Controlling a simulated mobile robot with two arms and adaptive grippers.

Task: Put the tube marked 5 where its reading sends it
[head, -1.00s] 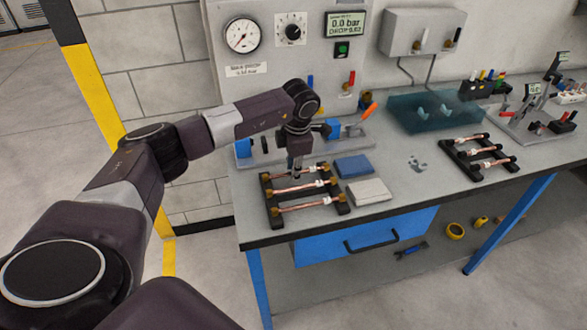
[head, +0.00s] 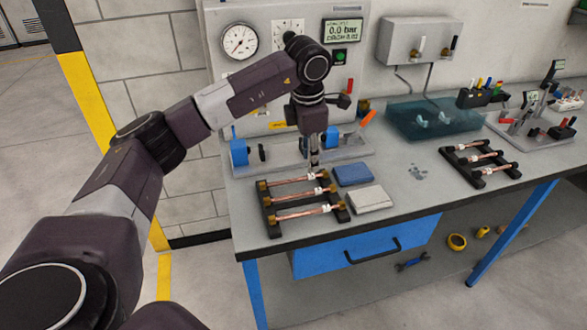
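Three copper tubes with brass ends and white tags lie across a black rack (head: 341,212) at the front left of the bench: a back tube (head: 290,182), a middle tube (head: 288,197) and a front tube (head: 300,213). The numbers on the tags are too small to read, so I cannot tell which tube is marked 5. My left gripper (head: 314,164) points down just behind the back tube's right end, near the test fixture (head: 300,150). Its fingers look close together, but the opening is too small to judge. My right gripper is out of view. The display (head: 342,30) shows 0.0 bar.
A blue pad (head: 353,174) and a grey pad (head: 369,198) lie right of the rack. A translucent blue tank (head: 435,122) stands behind. A second black rack (head: 480,162) with copper tubes stands at right. Bench between pads and that rack is mostly clear.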

